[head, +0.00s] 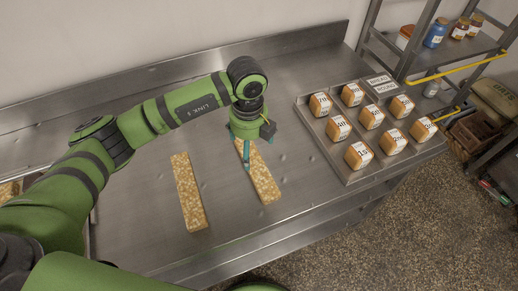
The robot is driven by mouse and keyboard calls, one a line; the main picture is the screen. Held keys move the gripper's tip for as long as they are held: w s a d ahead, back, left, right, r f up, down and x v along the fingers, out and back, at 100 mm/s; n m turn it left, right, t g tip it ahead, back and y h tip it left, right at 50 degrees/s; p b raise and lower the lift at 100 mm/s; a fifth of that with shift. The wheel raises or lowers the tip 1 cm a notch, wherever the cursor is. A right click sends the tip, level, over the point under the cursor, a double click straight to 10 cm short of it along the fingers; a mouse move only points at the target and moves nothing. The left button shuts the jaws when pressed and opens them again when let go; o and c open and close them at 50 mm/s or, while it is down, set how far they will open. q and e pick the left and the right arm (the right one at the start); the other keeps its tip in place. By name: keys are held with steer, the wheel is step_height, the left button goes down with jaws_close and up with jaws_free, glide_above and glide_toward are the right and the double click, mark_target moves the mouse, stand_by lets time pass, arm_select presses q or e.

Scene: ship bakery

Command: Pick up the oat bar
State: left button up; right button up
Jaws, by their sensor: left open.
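Two long golden-brown bars lie on the steel counter in the head view. The left oat bar (188,192) lies clear of the arm. The right oat bar (263,184) lies slightly tilted, with its upper end under my left gripper. My left gripper (247,165) points down over the upper part of this right bar, open. A fingertip overlaps the bar in the picture; I cannot tell whether it touches. The gripper hides part of the bar's upper end. My right gripper is not in view.
A metal tray (309,123) with several labelled bread loaves stands on the right of the counter (150,240). A metal shelf rack (437,67) with jars rises at the back right. A raised steel edge runs along the wall. The counter between bars and tray is clear.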

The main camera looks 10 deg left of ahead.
mark_target(252, 165)
arm_select(q)
steer(key=f+p, duration=0.1)
steer(key=s+f, duration=0.1)
steer(key=f+p, duration=0.1)
steer(key=shift+s+d+f+p, duration=0.2)
steer(key=shift+d+f+p, duration=0.05)
steer(key=shift+p, duration=0.1)
steer(key=shift+w+f, duration=0.2)
steer(key=shift+f, duration=1.35)
steer(key=c, duration=1.4)
